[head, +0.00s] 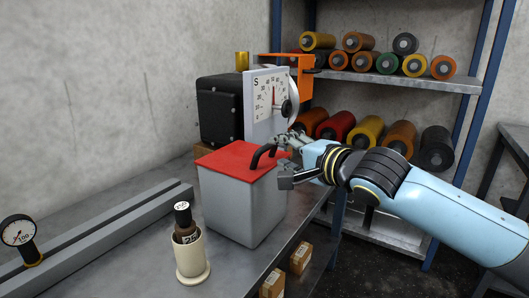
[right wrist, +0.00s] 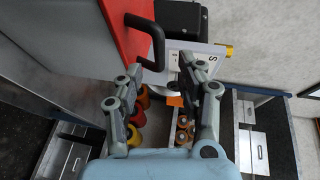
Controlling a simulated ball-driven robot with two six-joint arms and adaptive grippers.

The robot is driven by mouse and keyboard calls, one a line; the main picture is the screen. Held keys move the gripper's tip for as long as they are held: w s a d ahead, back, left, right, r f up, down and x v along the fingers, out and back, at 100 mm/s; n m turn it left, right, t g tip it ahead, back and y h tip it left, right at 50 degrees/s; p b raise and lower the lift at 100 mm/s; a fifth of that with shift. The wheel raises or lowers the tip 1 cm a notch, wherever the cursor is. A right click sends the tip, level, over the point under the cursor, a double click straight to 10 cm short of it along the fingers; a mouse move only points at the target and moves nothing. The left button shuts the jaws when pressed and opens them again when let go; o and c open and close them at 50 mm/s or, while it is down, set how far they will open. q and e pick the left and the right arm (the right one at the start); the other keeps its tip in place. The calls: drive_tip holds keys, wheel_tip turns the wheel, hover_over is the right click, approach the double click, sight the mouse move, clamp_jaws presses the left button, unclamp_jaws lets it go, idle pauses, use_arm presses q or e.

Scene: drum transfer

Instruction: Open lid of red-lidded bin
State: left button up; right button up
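The grey bin (head: 240,207) stands on the metal bench in the head view. Its red lid (head: 228,158) is closed and carries a black handle (head: 262,156). The red lid (right wrist: 122,30) and black handle (right wrist: 155,38) also show in the right wrist view, at the top. My right gripper (head: 283,159) comes in from the right and is open beside the lid's right edge, close to the handle. In the right wrist view, my right gripper (right wrist: 160,74) has its fingers apart with nothing held between them; the handle lies just beyond the fingertips. My left gripper is not in view.
A dial scale (head: 265,98) and a black box (head: 220,110) stand behind the bin. A cream cup (head: 191,257) holding a dark cylinder is in front. A round gauge (head: 18,231) and metal rails (head: 110,228) are at left. A shelf (head: 400,80) holds coloured rolls.

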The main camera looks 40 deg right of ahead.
sight(269, 148)
drive_tip(key=w, duration=0.2)
drive_tip(key=w+f, duration=0.1)
drive_tip(key=w, duration=0.4)
drive_tip(key=shift+d+f+b, duration=0.1)
drive_tip(key=shift+f+b, duration=0.05)
drive_tip(key=shift+b, duration=0.2)
clamp_jaws()
